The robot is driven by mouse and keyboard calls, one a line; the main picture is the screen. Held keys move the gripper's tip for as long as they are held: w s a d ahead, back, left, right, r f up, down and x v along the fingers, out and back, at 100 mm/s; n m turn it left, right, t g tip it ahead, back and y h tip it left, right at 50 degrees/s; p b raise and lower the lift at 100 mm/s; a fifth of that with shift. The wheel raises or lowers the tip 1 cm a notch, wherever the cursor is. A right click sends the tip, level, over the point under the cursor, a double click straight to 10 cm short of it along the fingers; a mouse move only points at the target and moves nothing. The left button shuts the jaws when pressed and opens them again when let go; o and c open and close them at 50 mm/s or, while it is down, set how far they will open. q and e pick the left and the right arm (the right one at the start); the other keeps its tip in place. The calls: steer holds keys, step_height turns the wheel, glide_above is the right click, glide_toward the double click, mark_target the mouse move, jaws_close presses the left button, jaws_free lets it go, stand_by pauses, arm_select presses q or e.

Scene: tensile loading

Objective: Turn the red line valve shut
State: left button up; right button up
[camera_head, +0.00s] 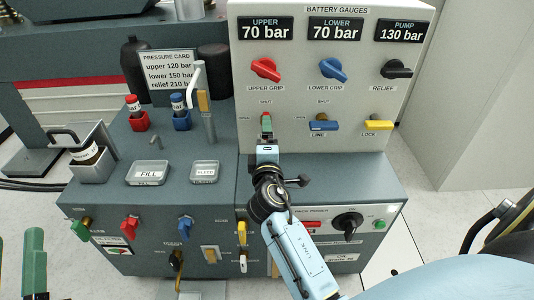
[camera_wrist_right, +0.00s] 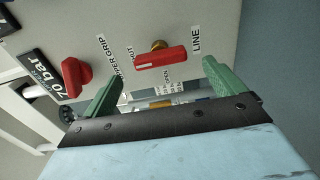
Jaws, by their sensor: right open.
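The red line valve handle (camera_wrist_right: 161,58) shows in the right wrist view on its brass stem. Its length runs along the line between the SHUT and LINE labels, with a white mark at the SHUT end. In the head view it is mostly hidden behind my right gripper (camera_head: 266,128). In the wrist view the green fingers of my right gripper (camera_wrist_right: 162,72) are open, one beyond each end of the handle, with gaps visible. My left gripper (camera_head: 18,262) shows at the lower left edge, its two green fingers apart and nothing visible between them.
The blue line valve (camera_head: 323,126) and yellow lock valve (camera_head: 377,125) are right of the right gripper, their handles level. Above are the red upper grip knob (camera_head: 265,69), blue lower grip knob (camera_head: 333,69) and black relief knob (camera_head: 396,69). Trays (camera_head: 148,173) lie on the left bench.

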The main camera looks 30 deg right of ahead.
arm_select(q)
steer(key=shift+w+a+f+g, duration=0.1)
steer(key=shift+w+f+g, duration=0.1)
steer(key=shift+f+g, duration=0.25)
steer(key=shift+w+f+g, duration=0.2)
steer(key=shift+f+g, duration=0.05)
steer(key=shift+f, duration=0.3)
arm_select(e)
steer(key=v, duration=0.6)
steer(key=shift+s+a, duration=0.2)
steer(key=shift+s, duration=0.15)
